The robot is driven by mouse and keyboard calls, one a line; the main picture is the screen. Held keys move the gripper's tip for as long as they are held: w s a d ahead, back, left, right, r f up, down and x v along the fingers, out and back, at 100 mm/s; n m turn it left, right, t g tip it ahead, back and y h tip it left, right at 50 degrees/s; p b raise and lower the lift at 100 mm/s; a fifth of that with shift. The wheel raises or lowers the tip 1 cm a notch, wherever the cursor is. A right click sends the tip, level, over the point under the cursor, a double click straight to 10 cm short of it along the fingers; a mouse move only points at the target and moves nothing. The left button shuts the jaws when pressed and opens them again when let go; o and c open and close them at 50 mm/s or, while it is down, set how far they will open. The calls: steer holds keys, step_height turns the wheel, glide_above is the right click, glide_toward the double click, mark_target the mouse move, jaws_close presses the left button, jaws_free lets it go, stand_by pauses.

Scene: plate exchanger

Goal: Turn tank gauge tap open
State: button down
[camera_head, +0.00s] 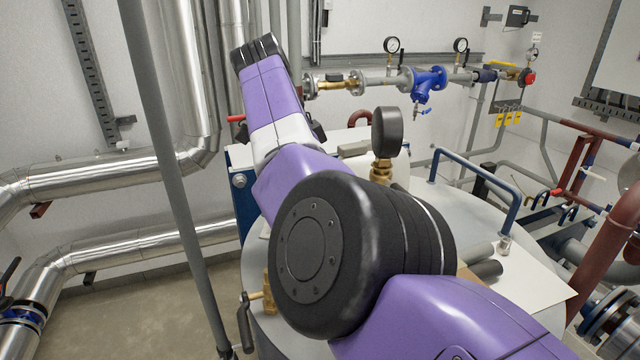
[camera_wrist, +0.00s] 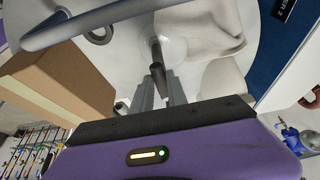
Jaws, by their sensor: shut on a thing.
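A black round gauge (camera_head: 386,132) stands on a brass fitting (camera_head: 381,172) on top of the pale tank (camera_head: 415,203) in the head view. My gripper (camera_wrist: 160,92) shows in the wrist view, with its two grey fingers shut on a dark narrow handle (camera_wrist: 157,74). The handle points away from the fingers over a pale surface. I take it for the tap's lever, but its body is not clear to see. In the head view my arm hides the gripper and this handle.
Another brass valve (camera_head: 268,292) with a dark lever (camera_head: 246,322) is at the tank's front left. A blue rail (camera_head: 470,165) stands on the tank's right. In the wrist view a cardboard-coloured box (camera_wrist: 62,85) and a grey bent bar (camera_wrist: 105,14) lie close to the left.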

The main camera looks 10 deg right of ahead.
steer(key=shift+r, duration=0.1)
steer(key=c, duration=1.3)
jaws_free()
steer(key=shift+s, duration=0.15)
